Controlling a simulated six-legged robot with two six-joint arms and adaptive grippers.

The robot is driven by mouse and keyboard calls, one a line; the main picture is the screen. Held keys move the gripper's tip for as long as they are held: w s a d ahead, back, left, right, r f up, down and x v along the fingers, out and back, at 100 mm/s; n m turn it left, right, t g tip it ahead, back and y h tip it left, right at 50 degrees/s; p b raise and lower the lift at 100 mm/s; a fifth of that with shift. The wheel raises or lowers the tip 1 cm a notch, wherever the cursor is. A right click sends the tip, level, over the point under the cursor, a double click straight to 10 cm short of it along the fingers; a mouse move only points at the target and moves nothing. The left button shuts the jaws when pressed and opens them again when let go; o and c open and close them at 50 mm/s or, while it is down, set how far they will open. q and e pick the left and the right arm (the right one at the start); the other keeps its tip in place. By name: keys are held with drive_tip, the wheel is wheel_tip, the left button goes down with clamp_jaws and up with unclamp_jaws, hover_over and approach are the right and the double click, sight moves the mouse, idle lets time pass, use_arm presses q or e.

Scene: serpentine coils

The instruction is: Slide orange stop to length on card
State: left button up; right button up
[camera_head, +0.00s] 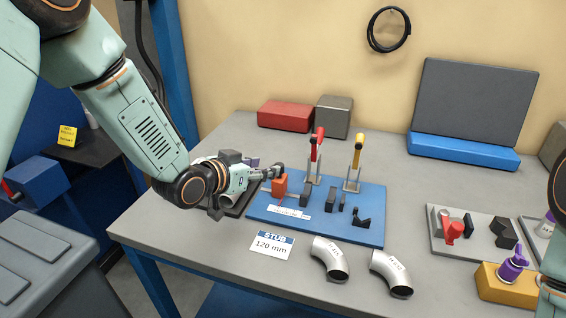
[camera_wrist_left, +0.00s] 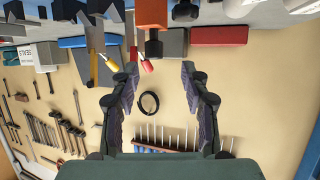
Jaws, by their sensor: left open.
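The orange stop (camera_head: 279,188) stands at the left end of the blue fixture plate (camera_head: 338,229). An orange block, which looks like the stop, shows at the top of the left wrist view (camera_wrist_left: 151,12). My left gripper (camera_head: 279,171) is open, its fingers just above and behind the stop; I cannot tell whether they touch it. Its two fingers stand apart with nothing between them in the left wrist view (camera_wrist_left: 158,70). The card (camera_head: 270,245) reads "STUB 120 mm" and lies in front of the plate. My right gripper is out of view.
A red-handled clamp (camera_head: 317,150) and a yellow-handled clamp (camera_head: 356,155) rise behind dark blocks on the plate. Two metal elbows (camera_head: 330,259) (camera_head: 391,273) lie in front. A grey tray (camera_head: 436,246) of parts and a yellow block (camera_head: 500,287) with a purple piece are at right.

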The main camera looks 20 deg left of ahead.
sight(279, 165)
use_arm(q)
drive_tip(key=shift+w+d+f, duration=0.2)
drive_tip(key=shift+w+d, duration=0.45)
drive_tip(key=shift+w+d+f, duration=0.2)
drive_tip(key=shift+w+d, duration=0.4)
drive_tip(key=w, duration=0.1)
drive_tip(key=w+f, duration=0.1)
drive_tip(key=shift+w+f, duration=0.3)
drive_tip(key=shift+w, duration=0.05)
drive_tip(key=shift+w+a+f, duration=0.1)
drive_tip(key=shift+w+f, duration=0.1)
drive_tip(key=shift+w, duration=0.1)
drive_tip(key=shift+s+d+r, duration=0.4)
drive_tip(key=shift+s+r, duration=0.15)
drive_tip(key=shift+w+a+f, duration=0.25)
drive_tip(key=shift+w+f, duration=0.25)
drive_tip(key=shift+w, duration=0.1)
drive_tip(key=c, duration=0.4)
drive_tip(key=shift+s+d+r, duration=0.15)
drive_tip(key=shift+s+r, duration=0.1)
drive_tip(key=shift+s, duration=0.05)
drive_tip(key=c, duration=0.5)
clamp_jaws()
